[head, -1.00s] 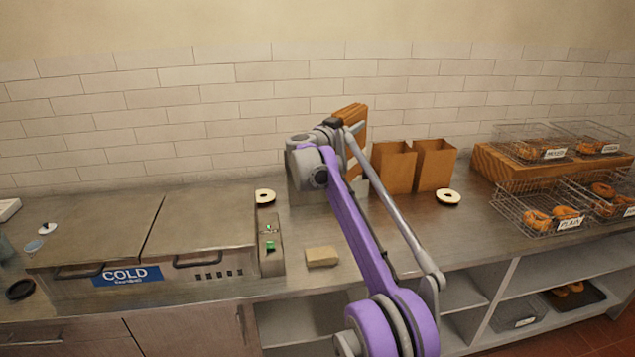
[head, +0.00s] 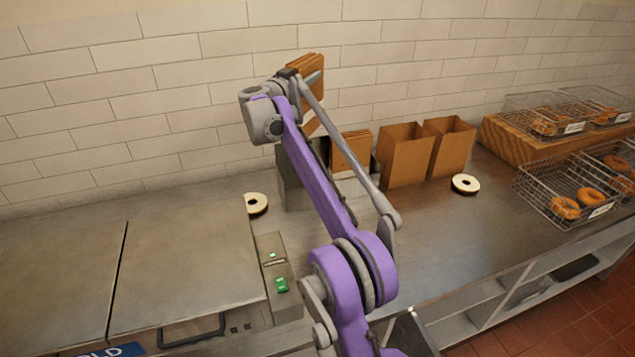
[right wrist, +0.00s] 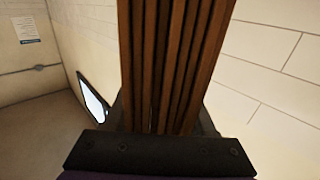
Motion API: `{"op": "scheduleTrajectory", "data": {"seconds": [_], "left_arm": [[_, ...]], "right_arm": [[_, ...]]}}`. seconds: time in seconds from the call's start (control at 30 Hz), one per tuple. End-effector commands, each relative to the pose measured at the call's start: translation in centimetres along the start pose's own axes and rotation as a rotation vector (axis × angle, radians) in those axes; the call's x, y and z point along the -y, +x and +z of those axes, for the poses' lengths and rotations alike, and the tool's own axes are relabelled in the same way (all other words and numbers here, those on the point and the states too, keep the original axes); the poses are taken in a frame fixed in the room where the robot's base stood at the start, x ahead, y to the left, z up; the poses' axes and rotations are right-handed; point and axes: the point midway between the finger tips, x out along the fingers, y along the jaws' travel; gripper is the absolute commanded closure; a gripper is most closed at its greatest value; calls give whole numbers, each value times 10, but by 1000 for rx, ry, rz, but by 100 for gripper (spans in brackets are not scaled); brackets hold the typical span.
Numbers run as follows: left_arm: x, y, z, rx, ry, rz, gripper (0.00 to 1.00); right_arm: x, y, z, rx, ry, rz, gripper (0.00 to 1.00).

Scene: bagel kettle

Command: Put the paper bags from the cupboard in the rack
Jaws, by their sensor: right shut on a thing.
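My right gripper (head: 296,76) is shut on a stack of flat brown paper bags (head: 311,66) and holds it raised in front of the tiled wall. The right wrist view shows the layered edges of this stack (right wrist: 172,60) pointing away from the gripper. Below, a grey rack (head: 290,182) stands on the counter by the wall, partly hidden by my right arm. More flat brown bags (head: 352,150) stand upright at its right side; whether they are inside it is hard to tell. The held stack is above the rack and apart from it. My left gripper is not in view.
Two open paper bags (head: 404,156) stand right of the rack. Wire baskets of bagels (head: 570,190) and a wooden riser (head: 510,141) are at right. A metal lidded unit (head: 185,270) fills the left.

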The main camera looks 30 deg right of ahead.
Motion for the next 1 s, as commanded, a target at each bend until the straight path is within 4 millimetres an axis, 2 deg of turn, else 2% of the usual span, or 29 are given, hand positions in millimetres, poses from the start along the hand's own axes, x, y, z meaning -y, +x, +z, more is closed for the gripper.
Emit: {"op": "scheduleTrajectory", "data": {"seconds": [0.17, 0.4, 0.6, 0.7, 0.87, 1.0], "left_arm": [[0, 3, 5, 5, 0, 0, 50], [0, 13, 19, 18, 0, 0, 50], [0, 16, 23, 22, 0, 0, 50], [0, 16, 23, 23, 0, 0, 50], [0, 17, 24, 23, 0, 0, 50], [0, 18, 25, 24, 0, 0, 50]], "right_arm": [[-1, 0, 12, 0, -2, 0, 100], [-1, -1, 73, 1, -3, 0, 100], [-1, 0, 118, 0, -1, 0, 100], [0, 0, 132, -1, -1, 0, 100], [0, 0, 143, -1, 0, 0, 100], [0, 0, 164, -1, 0, 0, 100]]}}
